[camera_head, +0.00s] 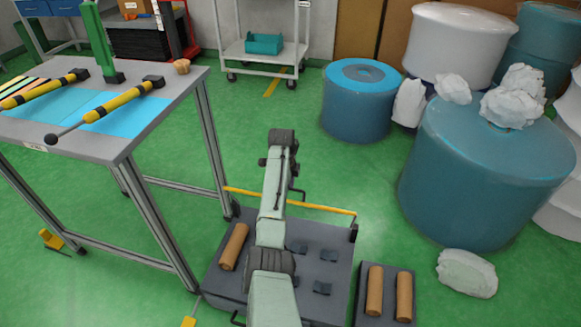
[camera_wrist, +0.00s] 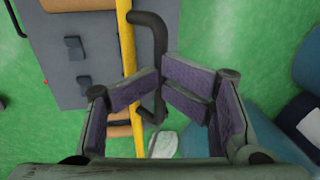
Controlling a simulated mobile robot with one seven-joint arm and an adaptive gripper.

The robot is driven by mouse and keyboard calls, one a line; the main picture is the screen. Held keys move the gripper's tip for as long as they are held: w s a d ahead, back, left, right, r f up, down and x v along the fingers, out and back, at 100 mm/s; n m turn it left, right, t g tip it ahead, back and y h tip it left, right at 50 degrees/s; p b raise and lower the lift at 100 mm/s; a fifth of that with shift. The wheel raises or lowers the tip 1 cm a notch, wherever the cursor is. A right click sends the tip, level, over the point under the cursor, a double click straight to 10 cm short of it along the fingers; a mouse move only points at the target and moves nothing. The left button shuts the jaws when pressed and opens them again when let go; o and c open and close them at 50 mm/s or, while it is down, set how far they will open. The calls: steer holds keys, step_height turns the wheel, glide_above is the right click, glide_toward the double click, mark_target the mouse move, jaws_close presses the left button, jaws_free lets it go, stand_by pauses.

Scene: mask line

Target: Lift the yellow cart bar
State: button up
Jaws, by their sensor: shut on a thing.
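The yellow cart bar (camera_head: 325,208) runs sideways along the far side of a low dark cart (camera_head: 335,255) in the head view; my arm hides its middle. In the wrist view the yellow bar (camera_wrist: 127,45) runs from the top edge down beside and partly behind the left finger. A dark curved handle (camera_wrist: 158,35) joins the bar. My gripper (camera_wrist: 160,80) has its two purple-padded fingers closed around the dark handle. The exact contact is partly covered by the fingers. The bar looks low, close to the cart's level.
A workbench (camera_head: 150,120) with yellow-black tools stands at the left. Blue drums (camera_head: 485,175) with white bundles stand at the right. Wooden rolls (camera_head: 375,292) lie near the cart. A white trolley (camera_head: 262,52) stands at the back. Green floor is free beyond the bar.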

steer(key=w+d+r+b, duration=0.2)
steer(key=w+r+b, duration=0.4)
steer(key=w+b, duration=0.2)
steer(key=shift+d+r, duration=0.4)
stand_by(0.6)
steer(key=shift+w+r, duration=0.1)
stand_by(0.5)
step_height(320, 180, up, 12)
steer(key=s, duration=0.2)
steer(key=shift+a, duration=0.4)
